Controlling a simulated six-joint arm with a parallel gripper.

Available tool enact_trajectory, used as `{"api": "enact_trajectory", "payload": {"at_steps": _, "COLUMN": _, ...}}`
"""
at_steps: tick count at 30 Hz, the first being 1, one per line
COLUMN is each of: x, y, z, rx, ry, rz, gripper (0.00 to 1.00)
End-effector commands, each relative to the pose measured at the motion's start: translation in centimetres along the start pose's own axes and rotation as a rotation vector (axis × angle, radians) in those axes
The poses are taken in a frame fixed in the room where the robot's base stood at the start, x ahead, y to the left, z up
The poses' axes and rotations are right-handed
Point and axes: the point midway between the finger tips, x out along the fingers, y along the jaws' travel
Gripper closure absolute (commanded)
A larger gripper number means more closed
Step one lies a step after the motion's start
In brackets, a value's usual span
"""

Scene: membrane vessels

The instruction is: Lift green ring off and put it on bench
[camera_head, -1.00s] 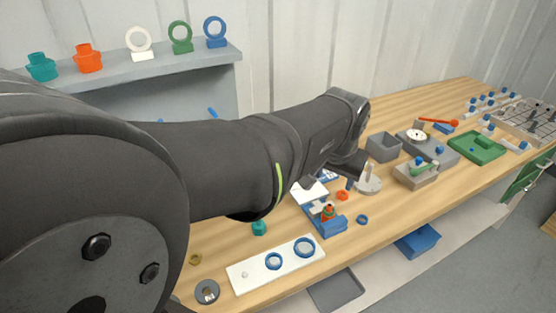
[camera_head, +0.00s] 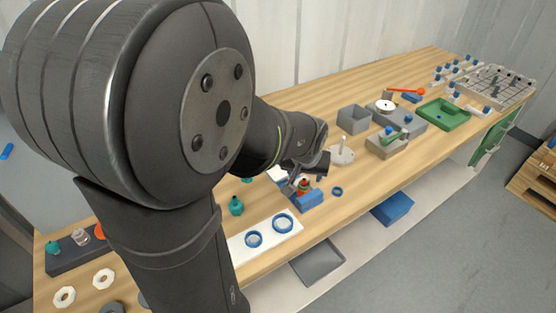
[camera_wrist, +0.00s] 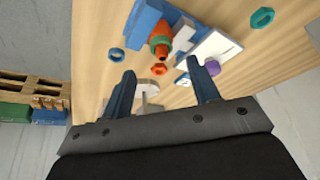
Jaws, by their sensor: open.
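A small orange vessel (camera_wrist: 164,28) stands in a blue holder (camera_wrist: 145,17) on the bench. The green ring (camera_wrist: 160,42) sits around the vessel near its end. In the head view the vessel and ring are small beside the blue holder (camera_head: 308,200), partly behind my gripper. My gripper (camera_wrist: 161,84) is open and empty. In the wrist view its two fingers point toward the vessel, with the ring beyond the fingertips and apart from them.
A white plate with blue rings (camera_head: 268,236) and a teal part (camera_head: 236,206) lie to the left. Bare wooden bench (camera_head: 345,213) shows at the front edge.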

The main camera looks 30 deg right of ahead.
Motion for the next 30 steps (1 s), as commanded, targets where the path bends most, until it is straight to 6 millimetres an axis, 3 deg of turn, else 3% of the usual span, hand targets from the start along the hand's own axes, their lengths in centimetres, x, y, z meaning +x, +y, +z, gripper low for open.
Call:
{"api": "enact_trajectory", "payload": {"at_steps": 7, "x": 1.4, "y": -0.1, "z": 0.1, "rx": 0.0, "ry": -0.002, "rz": -0.001, "gripper": 0.45}}
{"api": "enact_trajectory", "payload": {"at_steps": 18, "x": 5.5, "y": -0.2, "z": 0.2, "rx": 0.0, "ry": -0.002, "rz": 0.0, "gripper": 0.45}}
{"api": "enact_trajectory", "payload": {"at_steps": 27, "x": 5.8, "y": -0.2, "z": 0.1, "rx": 0.0, "ry": 0.0, "rz": 0.0, "gripper": 0.45}}
{"api": "enact_trajectory", "payload": {"at_steps": 30, "x": 5.8, "y": -0.2, "z": 0.1, "rx": 0.0, "ry": 0.0, "rz": 0.0, "gripper": 0.62}}
